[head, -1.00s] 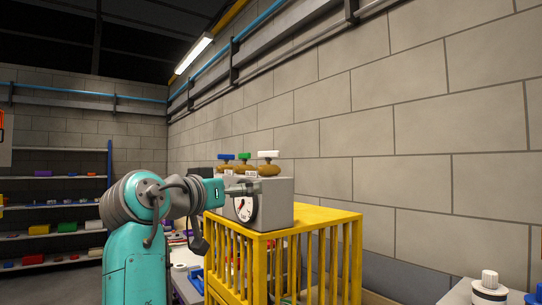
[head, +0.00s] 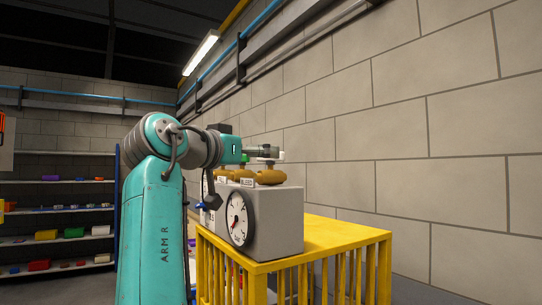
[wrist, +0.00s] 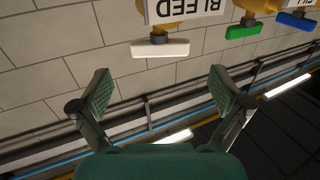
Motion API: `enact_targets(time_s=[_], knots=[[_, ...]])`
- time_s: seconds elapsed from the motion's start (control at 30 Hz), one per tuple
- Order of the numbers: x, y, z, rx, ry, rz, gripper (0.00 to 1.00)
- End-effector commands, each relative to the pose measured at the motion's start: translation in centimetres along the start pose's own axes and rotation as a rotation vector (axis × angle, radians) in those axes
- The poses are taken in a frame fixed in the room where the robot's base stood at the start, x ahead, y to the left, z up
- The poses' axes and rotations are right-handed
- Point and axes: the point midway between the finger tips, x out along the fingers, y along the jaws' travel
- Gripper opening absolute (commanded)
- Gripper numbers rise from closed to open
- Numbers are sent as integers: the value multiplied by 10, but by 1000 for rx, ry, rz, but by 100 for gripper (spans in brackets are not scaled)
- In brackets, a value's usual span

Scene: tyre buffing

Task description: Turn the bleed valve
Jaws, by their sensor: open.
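The bleed valve has a white bar handle (wrist: 160,47) beside a "BLEED" label (wrist: 185,10) in the wrist view, which looks upside down. In the head view its brass body (head: 271,177) is the rightmost on the grey box (head: 275,230), and its handle is mostly hidden behind my gripper (head: 266,151). My gripper is open and empty. In the wrist view its two fingers (wrist: 160,88) are spread wide, with the white handle past their tips and roughly centred between them. I see no contact.
A green handle (wrist: 243,31) and a blue handle (wrist: 297,20) stand beside the white one. A dial gauge (head: 238,219) is on the box front. The box sits on a yellow barred stand (head: 335,236), close to the block wall (head: 400,130).

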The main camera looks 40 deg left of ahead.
Motion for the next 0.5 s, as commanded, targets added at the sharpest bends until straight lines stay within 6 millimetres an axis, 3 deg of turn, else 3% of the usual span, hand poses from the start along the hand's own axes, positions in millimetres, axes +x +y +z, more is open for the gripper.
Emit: enact_targets(time_s=[0.2,0.5], knots=[[38,1,0,-2,0,1,100],[62,0,0,0,0,-1,100]])
